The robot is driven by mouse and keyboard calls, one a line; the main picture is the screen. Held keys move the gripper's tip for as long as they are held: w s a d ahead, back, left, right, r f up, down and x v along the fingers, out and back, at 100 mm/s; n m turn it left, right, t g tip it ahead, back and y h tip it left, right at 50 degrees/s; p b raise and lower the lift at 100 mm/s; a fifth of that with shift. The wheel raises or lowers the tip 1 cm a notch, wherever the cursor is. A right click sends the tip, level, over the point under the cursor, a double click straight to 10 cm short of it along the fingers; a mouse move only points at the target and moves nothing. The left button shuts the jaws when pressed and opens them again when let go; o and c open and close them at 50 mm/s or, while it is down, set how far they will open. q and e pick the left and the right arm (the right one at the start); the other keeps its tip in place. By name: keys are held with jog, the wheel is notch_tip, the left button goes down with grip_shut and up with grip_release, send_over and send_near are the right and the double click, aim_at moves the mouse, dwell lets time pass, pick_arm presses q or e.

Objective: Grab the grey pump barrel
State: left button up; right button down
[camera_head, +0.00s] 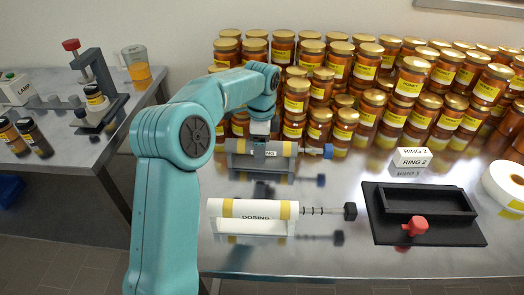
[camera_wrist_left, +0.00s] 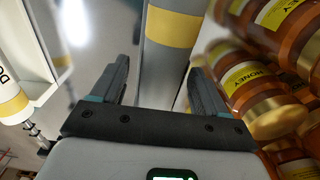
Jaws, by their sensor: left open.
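The grey pump barrel (camera_head: 279,149) lies across a stand on the steel table in the head view, with yellow bands and a blue knob at its right end. My left gripper (camera_head: 261,148) points down at its middle and partly hides it. In the left wrist view the grey barrel (camera_wrist_left: 168,62) with a yellow band runs between the two fingers of my left gripper (camera_wrist_left: 160,78). The fingers are apart, with a gap on each side of the barrel. I cannot tell how far down they reach. My right gripper is not in view.
A white barrel marked DOSING (camera_head: 255,210) with a black knob lies in front. Several honey jars (camera_head: 341,120) stand stacked close behind.

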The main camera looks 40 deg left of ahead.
pick_arm(q)
notch_tip(320, 180, down, 2)
jog(key=shift+s+a+f, duration=0.1)
jog(key=shift+f, duration=0.2)
jog(key=c, duration=1.3)
